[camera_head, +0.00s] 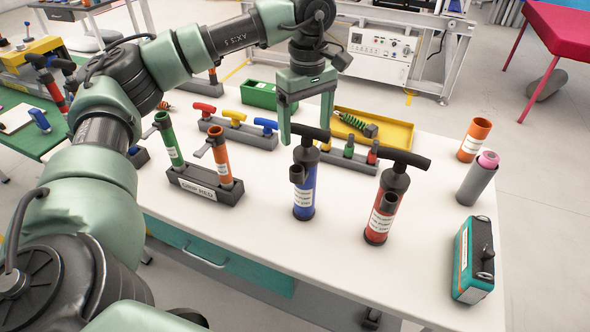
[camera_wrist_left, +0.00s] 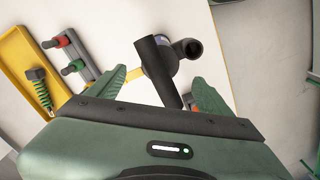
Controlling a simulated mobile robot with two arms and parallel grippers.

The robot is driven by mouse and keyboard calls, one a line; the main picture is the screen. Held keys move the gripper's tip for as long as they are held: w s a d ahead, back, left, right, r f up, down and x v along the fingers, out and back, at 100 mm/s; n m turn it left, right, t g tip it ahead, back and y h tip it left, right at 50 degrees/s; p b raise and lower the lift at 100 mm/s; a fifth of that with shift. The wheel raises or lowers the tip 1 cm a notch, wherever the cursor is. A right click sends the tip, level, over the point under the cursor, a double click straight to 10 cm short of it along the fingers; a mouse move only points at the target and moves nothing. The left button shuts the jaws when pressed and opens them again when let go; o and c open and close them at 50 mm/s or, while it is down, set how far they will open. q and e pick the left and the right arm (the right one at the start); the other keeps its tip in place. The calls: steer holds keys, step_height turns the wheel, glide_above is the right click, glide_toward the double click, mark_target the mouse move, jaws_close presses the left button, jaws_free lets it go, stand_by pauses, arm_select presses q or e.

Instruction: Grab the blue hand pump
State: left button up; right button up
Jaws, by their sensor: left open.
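The blue hand pump (camera_head: 304,190) stands upright on the white table, with a black T-handle on top and a white label. My left gripper (camera_head: 306,138) is open above it, fingers pointing down around the height of the handle. In the left wrist view the pump's black handle (camera_wrist_left: 160,70) shows between the two open fingers of the gripper (camera_wrist_left: 157,82). Whether the fingers touch the pump cannot be told. A red hand pump (camera_head: 385,205) with a black handle stands upright to the right of the blue one. My right gripper is not in view.
A black holder (camera_head: 205,188) with green and orange tubes stands left of the blue pump. A rack with coloured handles (camera_head: 236,131) and a yellow tray (camera_head: 385,130) lie behind. A teal box (camera_head: 474,260), grey cylinder (camera_head: 477,180) and orange cup (camera_head: 473,140) stand at right.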

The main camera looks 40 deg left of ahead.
mark_target(307, 152)
arm_select(q)
steer(key=shift+w+a+r, duration=0.1)
steer(key=shift+a+r, duration=0.05)
steer(key=shift+a, duration=0.05)
steer(key=f, duration=0.1)
steer(key=f+p, duration=0.1)
steer(key=shift+s+d+f, duration=0.2)
steer(key=shift+d+f, duration=0.1)
step_height(307, 152, down, 5)
steer(key=shift+d+r+p, duration=0.15)
steer(key=shift+r+p, duration=0.05)
steer(key=shift+p, duration=0.7)
steer(key=shift+f, duration=0.15)
steer(key=c, duration=1.5)
jaws_close()
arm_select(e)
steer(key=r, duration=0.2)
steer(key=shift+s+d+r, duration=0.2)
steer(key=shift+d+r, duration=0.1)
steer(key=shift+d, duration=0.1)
